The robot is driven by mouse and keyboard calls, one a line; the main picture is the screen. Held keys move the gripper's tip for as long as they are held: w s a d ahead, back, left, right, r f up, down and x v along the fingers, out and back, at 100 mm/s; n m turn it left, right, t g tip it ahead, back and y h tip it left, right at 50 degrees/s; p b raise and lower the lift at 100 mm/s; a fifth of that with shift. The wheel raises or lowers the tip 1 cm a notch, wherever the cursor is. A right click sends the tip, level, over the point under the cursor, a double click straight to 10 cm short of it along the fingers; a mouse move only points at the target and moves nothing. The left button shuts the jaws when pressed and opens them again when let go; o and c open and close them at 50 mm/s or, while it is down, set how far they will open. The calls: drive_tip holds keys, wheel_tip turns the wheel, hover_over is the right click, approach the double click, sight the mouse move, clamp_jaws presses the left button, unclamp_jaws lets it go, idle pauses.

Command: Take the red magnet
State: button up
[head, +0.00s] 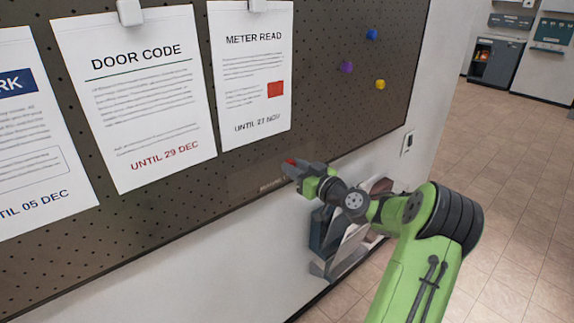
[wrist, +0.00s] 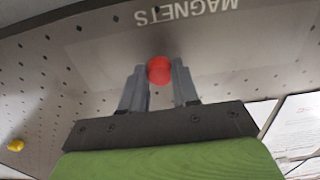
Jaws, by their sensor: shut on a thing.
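The red magnet (wrist: 159,70) is a small round piece held between the two grey fingers of my gripper (wrist: 160,84) in the wrist view. My gripper is shut on it. In the head view my gripper (head: 298,168) is at the lower edge of the dark pegboard, with the red magnet (head: 291,161) showing as a small red spot at its fingertips. The wrist view shows the board's strip lettered MAGNETS (wrist: 186,10) just beyond the magnet. I cannot tell whether the magnet still touches the board.
Blue (head: 372,34), purple (head: 346,67) and yellow (head: 380,84) magnets sit on the pegboard (head: 330,110) at upper right. Clipped notices, including DOOR CODE (head: 140,95) and METER READ (head: 250,70), hang to the left. A wall rack (head: 335,250) with papers is below my gripper. Open floor lies right.

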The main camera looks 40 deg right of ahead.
drive_tip(key=s+b, duration=0.3)
drive_tip(key=s, duration=0.6)
idle(0.8)
drive_tip(key=shift+d+r, duration=0.1)
